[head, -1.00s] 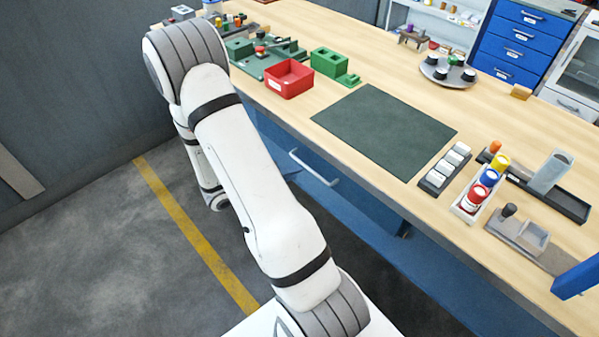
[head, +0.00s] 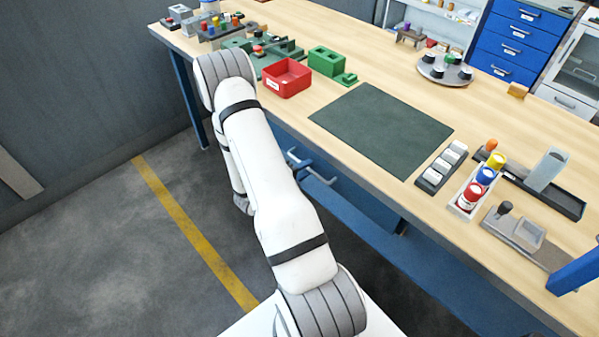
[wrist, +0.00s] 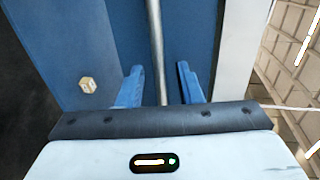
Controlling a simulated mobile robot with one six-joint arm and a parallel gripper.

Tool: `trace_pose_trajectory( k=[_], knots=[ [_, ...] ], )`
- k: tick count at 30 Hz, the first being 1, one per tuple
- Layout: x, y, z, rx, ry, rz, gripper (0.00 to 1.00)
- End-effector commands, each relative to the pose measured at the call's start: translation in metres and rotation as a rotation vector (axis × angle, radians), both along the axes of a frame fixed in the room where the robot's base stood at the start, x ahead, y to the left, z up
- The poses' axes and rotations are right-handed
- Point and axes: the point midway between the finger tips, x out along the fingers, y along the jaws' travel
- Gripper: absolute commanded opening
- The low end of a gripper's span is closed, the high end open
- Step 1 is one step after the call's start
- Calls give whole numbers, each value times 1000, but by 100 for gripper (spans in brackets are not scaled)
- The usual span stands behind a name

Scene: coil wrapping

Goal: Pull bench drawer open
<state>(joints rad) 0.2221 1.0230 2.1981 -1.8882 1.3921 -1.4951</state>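The bench drawer (head: 345,190) is a blue front under the wooden bench top, with a pale bar handle (head: 318,174). In the wrist view the blue drawer front (wrist: 198,30) fills the upper middle, and the metal handle (wrist: 156,40) runs down between my two blue fingers. My gripper (wrist: 159,66) is open, with one finger on each side of the handle and a visible gap to each. In the head view my gripper (head: 295,158) is at the left end of the handle, partly hidden by my arm. The drawer looks closed.
The bench top (head: 300,125) holds a red bin (head: 287,78), green fixtures (head: 327,60), a dark mat (head: 380,130) and a rack of coloured cans (head: 478,190). A bench leg (head: 190,95) stands at the far left. The floor in front is clear.

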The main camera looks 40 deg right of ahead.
Motion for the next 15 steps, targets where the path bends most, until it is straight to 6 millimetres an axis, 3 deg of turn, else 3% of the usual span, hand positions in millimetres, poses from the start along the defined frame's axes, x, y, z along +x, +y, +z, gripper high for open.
trace_pose_trajectory(
  k=[8,15],
  knots=[
    [0,-2,-1,0,0,-1,32],
    [0,-2,0,0,0,-1,12]
  ],
)
